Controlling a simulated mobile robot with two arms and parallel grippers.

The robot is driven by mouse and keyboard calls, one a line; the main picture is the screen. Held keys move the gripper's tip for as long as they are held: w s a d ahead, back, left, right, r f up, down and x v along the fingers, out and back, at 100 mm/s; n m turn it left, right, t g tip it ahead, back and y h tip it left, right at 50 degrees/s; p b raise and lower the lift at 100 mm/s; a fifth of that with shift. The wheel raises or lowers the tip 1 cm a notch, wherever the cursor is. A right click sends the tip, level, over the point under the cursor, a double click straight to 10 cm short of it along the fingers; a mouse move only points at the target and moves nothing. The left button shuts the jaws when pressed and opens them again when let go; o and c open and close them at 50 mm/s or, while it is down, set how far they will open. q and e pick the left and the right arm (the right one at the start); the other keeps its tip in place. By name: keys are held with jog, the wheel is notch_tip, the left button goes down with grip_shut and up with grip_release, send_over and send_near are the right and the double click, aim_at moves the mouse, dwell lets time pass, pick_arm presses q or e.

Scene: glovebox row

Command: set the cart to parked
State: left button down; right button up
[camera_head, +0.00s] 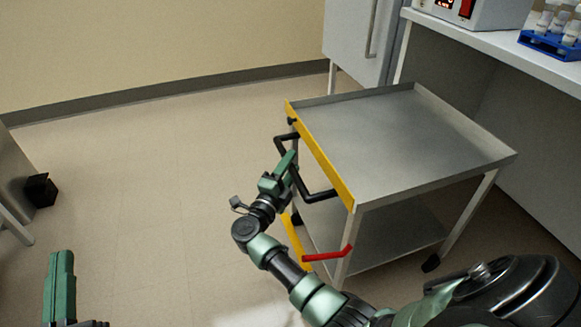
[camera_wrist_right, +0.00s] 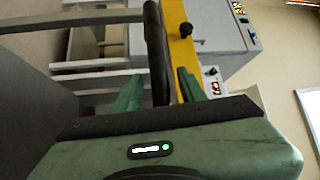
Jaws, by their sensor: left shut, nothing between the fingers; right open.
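The cart (camera_head: 400,135) is a grey metal trolley with two shelves, a yellow front edge (camera_head: 322,158) and a black bar handle (camera_head: 318,196). A red lever (camera_head: 328,255) sticks out low at its near leg. My right gripper (camera_head: 288,160) is at the handle. In the right wrist view the black handle bar (camera_wrist_right: 156,40) passes between the open fingers of my right gripper (camera_wrist_right: 160,88); whether they touch it I cannot tell. My left gripper (camera_head: 62,262) is shut and empty, far left of the cart.
A white bench (camera_head: 500,50) with a device (camera_head: 475,12) and a blue tube rack (camera_head: 550,42) stands at the right, close beside the cart. A grey cabinet (camera_head: 350,40) is behind. A black object (camera_head: 40,190) is at the left. The floor (camera_head: 150,170) left of the cart is clear.

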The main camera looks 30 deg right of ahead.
grip_shut()
jog(key=shift+f, duration=0.1)
dwell(1.4)
